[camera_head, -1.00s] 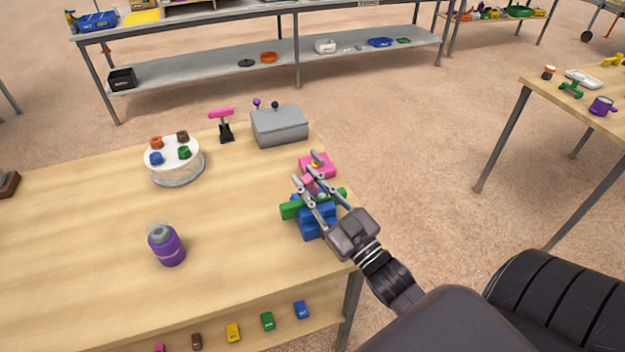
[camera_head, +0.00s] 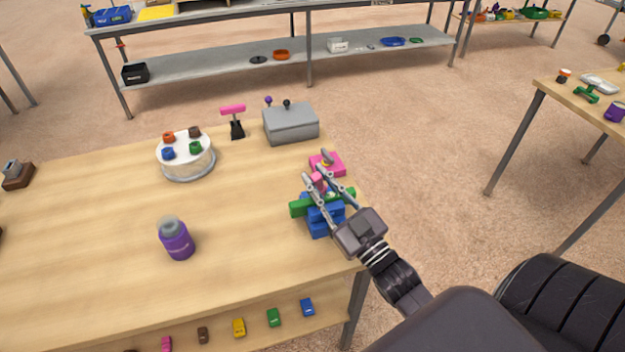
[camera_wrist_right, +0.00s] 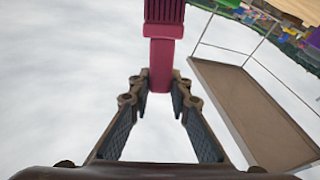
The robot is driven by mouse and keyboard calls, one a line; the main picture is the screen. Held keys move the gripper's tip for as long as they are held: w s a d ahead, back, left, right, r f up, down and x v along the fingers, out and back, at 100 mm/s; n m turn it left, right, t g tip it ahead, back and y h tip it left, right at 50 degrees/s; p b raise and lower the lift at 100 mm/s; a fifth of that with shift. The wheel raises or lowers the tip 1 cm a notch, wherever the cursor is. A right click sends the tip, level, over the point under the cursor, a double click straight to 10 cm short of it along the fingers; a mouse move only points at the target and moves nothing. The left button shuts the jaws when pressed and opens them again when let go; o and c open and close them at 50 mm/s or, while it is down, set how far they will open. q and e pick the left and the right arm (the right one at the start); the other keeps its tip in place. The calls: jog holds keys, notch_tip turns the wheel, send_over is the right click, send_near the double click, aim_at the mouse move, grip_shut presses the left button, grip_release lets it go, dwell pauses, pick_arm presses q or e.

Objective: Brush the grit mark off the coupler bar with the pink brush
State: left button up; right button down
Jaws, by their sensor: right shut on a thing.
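My right gripper (camera_head: 312,175) is shut on the pink brush (camera_head: 318,182), over the green coupler bar (camera_head: 301,208) at the table's right end. The bar lies across a blue block stand (camera_head: 325,229). In the right wrist view the brush (camera_wrist_right: 165,40) is between the fingertips of the right gripper (camera_wrist_right: 161,85), with its darker bristle end at the top edge. My fingers hide the middle of the bar, and I cannot make out a grit mark. I cannot tell whether the brush touches the bar. My left gripper is not in view.
A pink block (camera_head: 335,170) with a small fitting sits just behind the bar. The table's left middle is clear.

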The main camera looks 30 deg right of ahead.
jog(key=shift+s+d+f, duration=0.1)
jog(key=shift+s+d, duration=0.15)
jog(key=shift+d, duration=0.65)
jog(key=shift+s+d+f, duration=0.1)
jog(key=shift+s+d, duration=0.1)
jog(key=shift+d, duration=0.65)
jog(key=shift+a, duration=0.15)
jog(key=shift+w+a+p, duration=0.2)
jog(key=shift+a, duration=0.6)
jog(key=shift+w+a+p, duration=0.2)
jog(key=shift+a, duration=0.6)
jog(key=shift+w+a+p, duration=0.2)
jog(key=shift+a, duration=0.6)
jog(key=shift+d, duration=0.15)
jog(key=shift+s+d, duration=0.2)
jog(key=shift+d, duration=0.6)
jog(key=shift+s+d, duration=0.2)
jog(key=shift+d, duration=0.6)
jog(key=shift+s+d, duration=0.2)
jog(key=shift+d, duration=0.6)
jog(key=shift+a, duration=0.1)
jog(key=shift+w+a+p, duration=0.2)
jog(key=shift+a, duration=0.6)
jog(key=shift+w+a+p, duration=0.2)
jog(key=shift+a, duration=0.65)
jog(key=shift+w+a+p, duration=0.2)
jog(key=shift+a, duration=0.6)
